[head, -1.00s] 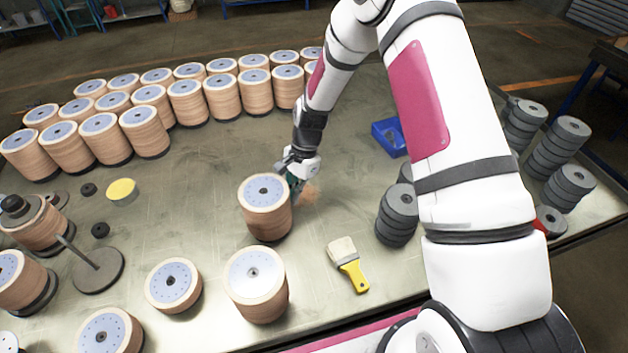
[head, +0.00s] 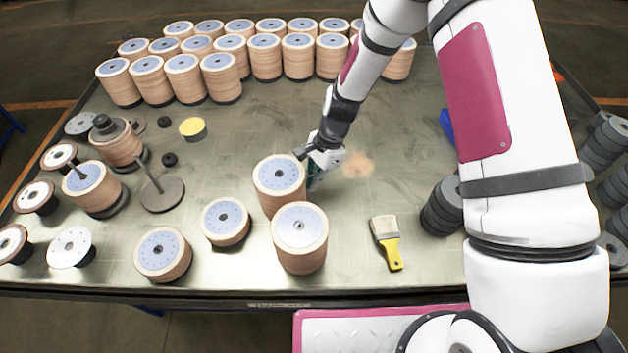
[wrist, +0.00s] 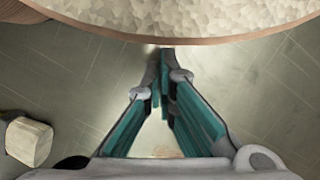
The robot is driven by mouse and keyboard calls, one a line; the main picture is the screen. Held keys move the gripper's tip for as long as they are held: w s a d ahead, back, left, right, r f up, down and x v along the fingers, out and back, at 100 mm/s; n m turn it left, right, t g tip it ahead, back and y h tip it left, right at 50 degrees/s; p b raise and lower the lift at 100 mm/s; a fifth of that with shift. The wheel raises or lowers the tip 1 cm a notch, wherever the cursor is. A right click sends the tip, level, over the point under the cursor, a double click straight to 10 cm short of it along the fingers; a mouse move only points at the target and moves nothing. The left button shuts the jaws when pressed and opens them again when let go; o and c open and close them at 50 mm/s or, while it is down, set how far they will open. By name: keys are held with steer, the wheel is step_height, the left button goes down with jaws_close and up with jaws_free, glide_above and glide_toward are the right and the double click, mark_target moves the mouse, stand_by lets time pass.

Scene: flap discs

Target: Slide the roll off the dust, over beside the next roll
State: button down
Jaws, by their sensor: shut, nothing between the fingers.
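The roll (head: 278,183), a tan stack of flap discs with a pale blue top, stands upright left of the tan dust patch (head: 358,165), clear of it. The neighbouring roll (head: 300,245) stands just in front of it and hides part of its lower side; I cannot tell whether they touch. My gripper (head: 314,178) is low at the right side of the roll, between it and the dust, shut and empty. In the wrist view the shut fingertips (wrist: 163,55) point at the roll's side (wrist: 190,18), which fills the top; contact is unclear.
A shorter roll (head: 226,221) stands close on the left. A yellow-handled brush (head: 386,242) lies to the right, with grey disc stacks (head: 442,208) beyond it. A steel spindle on a round base (head: 162,194) stands further left. Rows of rolls line the back; mid-table is open.

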steer(key=d, duration=0.1)
steer(key=w+d, duration=0.1)
steer(key=w+d+b, duration=0.1)
steer(key=shift+w+d+r, duration=0.2)
steer(key=shift+d+r, duration=0.1)
steer(key=shift+r, duration=0.05)
steer(key=s+d+r+n+t+b, duration=0.1)
steer(key=s+d+r+n, duration=0.15)
steer(key=r, duration=0.65)
steer(key=s+d+r+n+t+h, duration=0.1)
steer(key=d+r, duration=0.2)
steer(key=r, duration=0.7)
steer(key=s+d+r+n+t+b, duration=0.1)
steer(key=s+d+r+n, duration=0.15)
steer(key=r, duration=0.65)
steer(key=s+d+r+n+t+h, duration=0.1)
steer(key=s+d+r+n+t, duration=0.1)
steer(key=s, duration=0.5)
steer(key=s+d+r+n+t+h, duration=0.1)
steer(key=s+d+r+n+t, duration=0.1)
steer(key=s+d+r+n, duration=0.2)
steer(key=s+d+r, duration=0.1)
steer(key=s+r, duration=0.2)
steer(key=s, duration=0.1)
steer(key=shift+s+d+r, duration=0.15)
steer(key=shift+d, duration=0.1)
